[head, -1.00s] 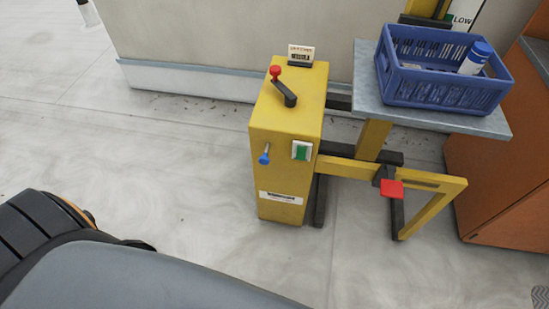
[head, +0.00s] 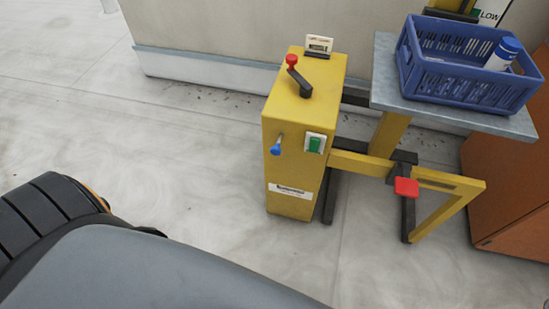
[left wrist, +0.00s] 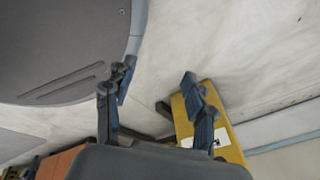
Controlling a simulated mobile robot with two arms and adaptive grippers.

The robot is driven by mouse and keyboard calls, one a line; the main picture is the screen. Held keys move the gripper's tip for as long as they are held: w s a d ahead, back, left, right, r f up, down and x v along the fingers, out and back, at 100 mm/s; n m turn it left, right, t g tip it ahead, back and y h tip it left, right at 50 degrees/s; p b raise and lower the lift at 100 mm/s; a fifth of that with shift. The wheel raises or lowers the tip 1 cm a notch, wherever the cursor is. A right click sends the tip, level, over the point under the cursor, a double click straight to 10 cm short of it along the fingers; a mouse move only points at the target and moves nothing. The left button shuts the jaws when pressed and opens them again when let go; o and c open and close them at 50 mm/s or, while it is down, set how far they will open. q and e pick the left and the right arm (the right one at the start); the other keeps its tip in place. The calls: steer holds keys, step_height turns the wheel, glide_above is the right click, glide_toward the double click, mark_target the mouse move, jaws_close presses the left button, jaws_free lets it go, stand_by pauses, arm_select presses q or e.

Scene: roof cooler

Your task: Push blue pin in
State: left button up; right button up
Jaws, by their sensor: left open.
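The blue pin (head: 276,149) has a blue knob on a thin metal shaft. It sticks out from the front face of a yellow box (head: 291,181) in the head view, left of a green button (head: 315,143). My left gripper (left wrist: 156,92) is open and empty in the left wrist view, its two fingers well apart. The yellow box (left wrist: 228,136) shows partly behind the right-hand finger there; I cannot make out the pin in that view. Neither gripper shows in the head view.
A red-knobbed lever (head: 298,76) and a small display (head: 320,46) are on top of the box. To its right are a red pedal (head: 406,187) on a yellow frame, a grey platform (head: 385,72) with a blue crate (head: 466,88), and an orange-brown cabinet (head: 512,190). The floor left of the box is clear.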

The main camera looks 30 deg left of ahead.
arm_select(q)
steer(key=w+d+r+m+t+b, duration=0.1)
steer(key=w+d+m+t+b, duration=0.2)
steer(key=w+m, duration=0.55)
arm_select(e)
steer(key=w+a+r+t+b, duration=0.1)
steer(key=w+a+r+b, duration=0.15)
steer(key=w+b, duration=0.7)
arm_select(q)
steer(key=m+t+y+b, duration=0.4)
steer(key=m+t, duration=0.7)
steer(key=m, duration=0.6)
glide_toward(275, 152)
steer(key=v, duration=0.5)
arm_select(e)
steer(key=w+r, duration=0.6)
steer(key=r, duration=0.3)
arm_select(q)
steer(key=p+x, duration=0.3)
steer(key=x, duration=0.9)
steer(key=shift+w+a, duration=0.1)
steer(key=shift+w, duration=0.3)
steer(key=shift+w+a+f+p, duration=0.15)
steer(key=shift+w+p, duration=0.15)
steer(key=shift+w, duration=0.3)
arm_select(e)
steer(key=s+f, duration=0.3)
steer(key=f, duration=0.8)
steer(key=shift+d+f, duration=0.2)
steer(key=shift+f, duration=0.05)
